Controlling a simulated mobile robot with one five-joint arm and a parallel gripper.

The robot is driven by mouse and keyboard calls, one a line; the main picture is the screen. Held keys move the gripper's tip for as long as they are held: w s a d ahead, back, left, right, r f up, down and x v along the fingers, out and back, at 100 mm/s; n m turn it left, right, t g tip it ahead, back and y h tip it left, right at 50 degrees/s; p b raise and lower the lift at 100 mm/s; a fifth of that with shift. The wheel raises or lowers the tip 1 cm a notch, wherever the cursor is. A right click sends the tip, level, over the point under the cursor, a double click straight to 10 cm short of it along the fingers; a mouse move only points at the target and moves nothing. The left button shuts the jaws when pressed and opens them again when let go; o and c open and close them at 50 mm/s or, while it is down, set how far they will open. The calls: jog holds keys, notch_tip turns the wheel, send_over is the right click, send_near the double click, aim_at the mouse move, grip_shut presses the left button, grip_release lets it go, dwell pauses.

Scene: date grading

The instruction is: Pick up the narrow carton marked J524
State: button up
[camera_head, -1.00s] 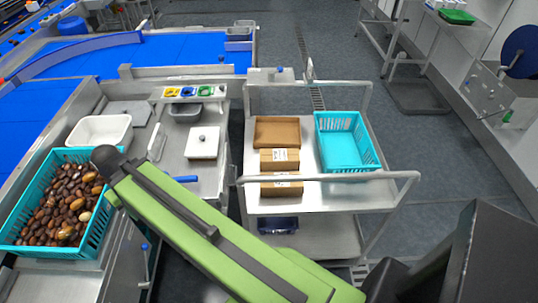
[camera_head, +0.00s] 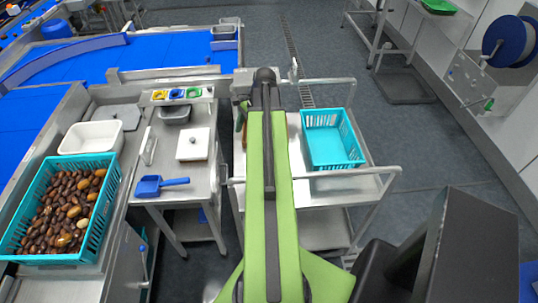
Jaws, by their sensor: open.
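No carton can be made out now, and no J524 marking can be read. My green arm stands upright in the middle of the picture and covers the left part of the trolley top (camera_head: 318,187), where brown cartons showed earlier. My gripper is not in view; the far end of my arm hides whatever lies beyond it.
An empty turquoise basket (camera_head: 357,158) sits on the trolley's right side. A turquoise crate (camera_head: 101,206) of dates stands far left. Floor right of the trolley is clear.

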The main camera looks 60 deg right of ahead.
jog(key=s+d+r+m+t, duration=0.2)
jog(key=s+d+m, duration=0.4)
jog(key=s+d, duration=0.45)
jog(key=b+x, duration=0.3)
jog(key=x, duration=0.1)
jog(key=s+b+x, duration=0.1)
jog(key=b+x, duration=0.2)
jog(key=b, duration=0.1)
jog(key=a+b+x, duration=0.1)
jog(key=b+x, duration=0.2)
jog(key=x, duration=0.1)
jog(key=shift+s+a+f, duration=0.15)
jog(key=shift+s+f, duration=0.1)
jog(key=shift+f, duration=0.3)
jog(key=shift+w+a+f+g+b, duration=0.1)
jog(key=shift+w+f+g+b, duration=0.1)
jog(key=shift+g+b, duration=0.15)
jog(key=b+x, duration=0.5)
jog(key=shift+w+f, duration=0.1)
jog(key=shift+w, duration=0.15)
jog(key=c, duration=1.8)
